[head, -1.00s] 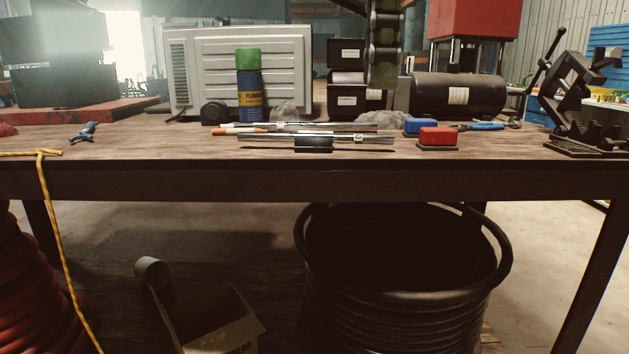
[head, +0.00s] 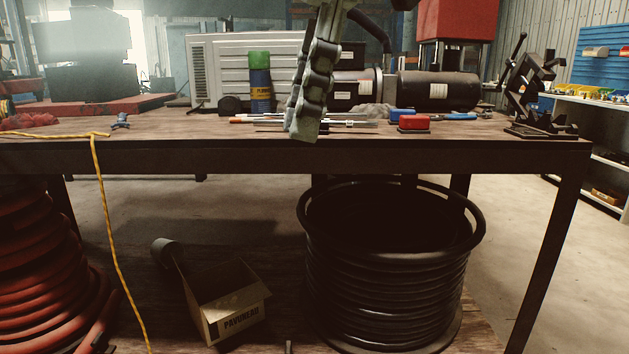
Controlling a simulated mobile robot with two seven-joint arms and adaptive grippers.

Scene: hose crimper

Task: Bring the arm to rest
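My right gripper (head: 303,130) hangs down from the top of the head view, in front of the middle of the workbench (head: 300,160). Its fingers are seen edge-on, so I cannot tell whether they are open or shut. No held object shows in it. It hides part of the metal rods (head: 345,122) on the bench top. My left gripper is out of the view.
A spray can (head: 260,83), a red block (head: 414,123) and a black clamp-like tool (head: 530,90) stand on the bench. Below are a black hose coil (head: 395,280), an open cardboard box (head: 232,315) and a red hose coil (head: 45,270). A yellow cord (head: 110,230) hangs at left.

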